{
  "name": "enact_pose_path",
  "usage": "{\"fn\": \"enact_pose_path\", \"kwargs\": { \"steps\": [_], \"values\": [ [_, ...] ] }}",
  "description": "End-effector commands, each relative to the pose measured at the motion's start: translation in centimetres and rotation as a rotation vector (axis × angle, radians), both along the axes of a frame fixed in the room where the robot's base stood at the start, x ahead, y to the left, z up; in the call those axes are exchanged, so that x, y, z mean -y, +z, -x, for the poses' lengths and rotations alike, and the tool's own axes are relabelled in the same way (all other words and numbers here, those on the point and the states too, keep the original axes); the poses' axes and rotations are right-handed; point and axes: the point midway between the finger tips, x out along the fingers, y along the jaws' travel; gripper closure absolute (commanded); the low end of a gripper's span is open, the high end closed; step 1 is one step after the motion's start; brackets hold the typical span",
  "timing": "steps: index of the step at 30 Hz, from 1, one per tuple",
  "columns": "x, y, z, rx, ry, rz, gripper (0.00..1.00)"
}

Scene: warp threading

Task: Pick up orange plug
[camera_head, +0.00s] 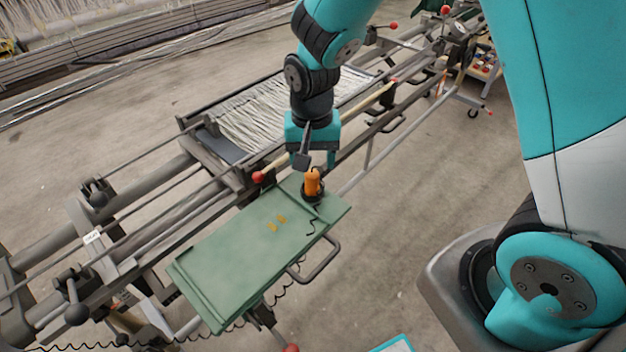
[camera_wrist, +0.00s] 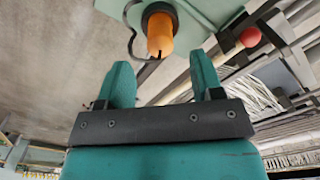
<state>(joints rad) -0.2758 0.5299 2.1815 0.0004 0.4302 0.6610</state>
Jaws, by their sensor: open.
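The orange plug (camera_head: 312,182) stands upright in a dark round holder (camera_head: 313,195) at the far right end of the green board. My gripper (camera_head: 310,160) is just above it in the head view, pointing down. In the wrist view the plug (camera_wrist: 160,34) is beyond the two teal fingertips (camera_wrist: 158,75), near the midline between them. The jaws are open and empty, and the plug is apart from them. A thin dark cord runs beside the plug.
The green board (camera_head: 225,262) carries two small yellow marks and has a dark handle (camera_head: 318,260) on its near side. A red ball knob (camera_head: 258,177) stands left of the plug and also shows in the wrist view (camera_wrist: 250,37). The loom frame with white threads (camera_head: 262,118) lies behind.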

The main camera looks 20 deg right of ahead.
Motion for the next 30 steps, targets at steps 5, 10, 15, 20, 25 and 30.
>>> {"fn": "enact_pose_path", "kwargs": {
  "steps": [5, 10, 15, 20, 25, 30],
  "values": [
    [-0.1, -1.2, 0.1, -0.004, 0.001, 0.001, 0.40],
    [-0.2, -3.7, 0.3, -0.005, 0.001, 0.001, 0.40],
    [-0.2, -5.4, 0.2, -0.001, 0.001, 0.000, 0.40],
    [-0.2, -5.6, 0.2, 0.001, 0.002, -0.001, 0.40],
    [-0.2, -5.6, 0.2, 0.000, 0.002, -0.001, 0.63],
    [-0.2, -5.6, 0.2, 0.000, 0.002, -0.001, 0.94]
  ]
}}
